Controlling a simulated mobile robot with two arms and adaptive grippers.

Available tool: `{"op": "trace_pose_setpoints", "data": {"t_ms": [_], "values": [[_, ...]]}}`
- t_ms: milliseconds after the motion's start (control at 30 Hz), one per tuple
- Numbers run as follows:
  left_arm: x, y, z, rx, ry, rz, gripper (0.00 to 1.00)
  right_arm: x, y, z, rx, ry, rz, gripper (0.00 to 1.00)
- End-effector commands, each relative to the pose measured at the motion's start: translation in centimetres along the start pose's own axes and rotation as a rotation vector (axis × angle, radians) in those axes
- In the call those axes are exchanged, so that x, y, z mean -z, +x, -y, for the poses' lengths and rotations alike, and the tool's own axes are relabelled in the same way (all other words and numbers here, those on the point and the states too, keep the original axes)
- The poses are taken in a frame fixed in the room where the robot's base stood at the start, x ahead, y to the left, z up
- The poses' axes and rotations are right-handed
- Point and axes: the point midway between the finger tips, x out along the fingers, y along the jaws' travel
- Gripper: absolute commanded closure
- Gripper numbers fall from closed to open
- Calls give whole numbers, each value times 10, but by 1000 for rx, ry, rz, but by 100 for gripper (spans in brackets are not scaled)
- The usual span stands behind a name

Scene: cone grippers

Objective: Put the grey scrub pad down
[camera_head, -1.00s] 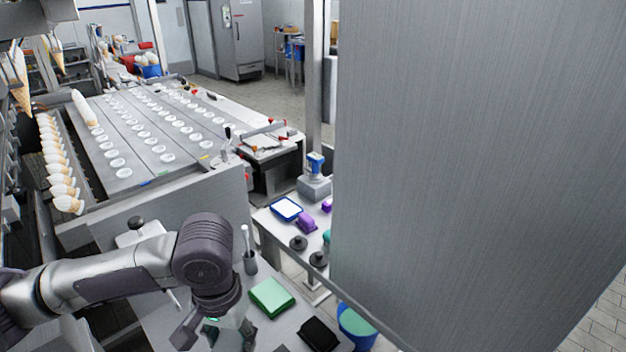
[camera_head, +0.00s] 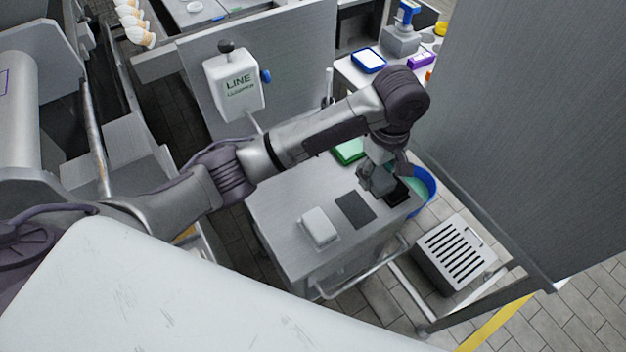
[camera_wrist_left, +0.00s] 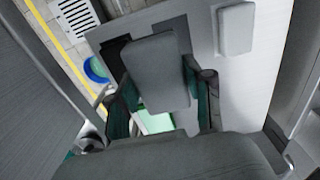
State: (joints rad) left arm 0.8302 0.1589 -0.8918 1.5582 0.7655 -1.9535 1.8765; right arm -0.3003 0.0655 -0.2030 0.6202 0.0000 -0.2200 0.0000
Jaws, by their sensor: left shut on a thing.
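The grey scrub pad (camera_wrist_left: 157,72) is between the fingers of my left gripper (camera_wrist_left: 165,100) in the left wrist view. My left gripper (camera_head: 378,182) is shut on it, low over the right part of the small grey table (camera_head: 283,207) in the head view. The pad is hard to make out there, and I cannot tell whether it touches the tabletop. A flat dark grey square (camera_head: 355,209) lies on the table near the gripper. My right gripper is not in view.
A pale block (camera_head: 319,227) stands left of the dark square. A blue bucket (camera_head: 425,183) stands beyond the table's right edge. A tall steel panel (camera_head: 530,130) rises at the right.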

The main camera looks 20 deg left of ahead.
Motion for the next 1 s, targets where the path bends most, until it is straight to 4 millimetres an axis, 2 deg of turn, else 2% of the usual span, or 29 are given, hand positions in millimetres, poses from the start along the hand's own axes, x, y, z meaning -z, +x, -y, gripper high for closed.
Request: {"op": "trace_pose_setpoints", "data": {"t_ms": [300,500,667,900,1000], "values": [[58,39,36,5,-13,-4,68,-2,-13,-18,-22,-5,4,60],[88,60,53,2,-9,-3,68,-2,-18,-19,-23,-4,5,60],[96,69,58,0,-6,-1,68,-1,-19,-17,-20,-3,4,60],[96,100,58,1,-6,-2,68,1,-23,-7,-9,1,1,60],[96,107,58,-1,-4,-2,68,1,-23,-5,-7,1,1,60]]}}
